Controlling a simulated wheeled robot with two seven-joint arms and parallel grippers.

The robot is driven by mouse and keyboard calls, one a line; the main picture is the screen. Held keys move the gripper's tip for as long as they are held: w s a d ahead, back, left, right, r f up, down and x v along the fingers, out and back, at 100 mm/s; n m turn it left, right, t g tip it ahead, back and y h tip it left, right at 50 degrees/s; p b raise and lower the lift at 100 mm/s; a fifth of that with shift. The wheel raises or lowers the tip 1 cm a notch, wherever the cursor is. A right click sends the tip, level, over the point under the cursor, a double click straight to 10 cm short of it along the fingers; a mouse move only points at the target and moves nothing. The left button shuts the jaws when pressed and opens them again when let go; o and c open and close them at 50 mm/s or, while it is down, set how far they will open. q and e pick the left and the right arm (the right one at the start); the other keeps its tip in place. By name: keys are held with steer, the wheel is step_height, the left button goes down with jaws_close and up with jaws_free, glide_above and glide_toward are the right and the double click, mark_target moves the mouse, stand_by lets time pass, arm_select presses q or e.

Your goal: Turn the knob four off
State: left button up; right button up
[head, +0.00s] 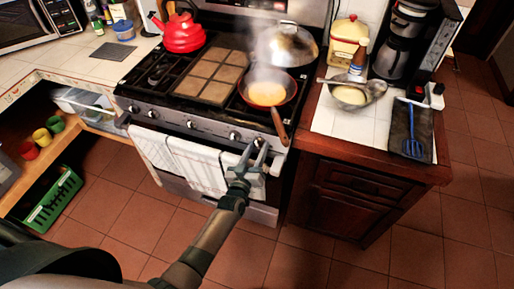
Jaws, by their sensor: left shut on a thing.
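The stove (205,129) has a row of knobs along its front panel. My left gripper (256,147) reaches up from below to the right end of this row. Its two fingers are shut around the rightmost knob (258,142), which they partly cover. Another knob (234,137) sits just left of the fingers, free of them. More knobs (191,124) show further left. The knobs' exact turn angle is too small to tell. My right gripper is not in view.
A pan (267,92) with yellow food steams on the right burner, its handle (279,125) jutting over the front edge near my gripper. White towels (190,160) hang on the oven door below. A red kettle (183,33) stands at the back left. A wooden cabinet (345,199) stands at right.

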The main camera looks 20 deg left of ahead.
arm_select(q)
steer(key=m, duration=0.2)
steer(key=shift+f+m, duration=0.1)
steer(key=shift+m, duration=1.1)
steer(key=o, duration=1)
steer(key=shift+o, duration=0.2)
steer(key=shift+s, duration=0.1)
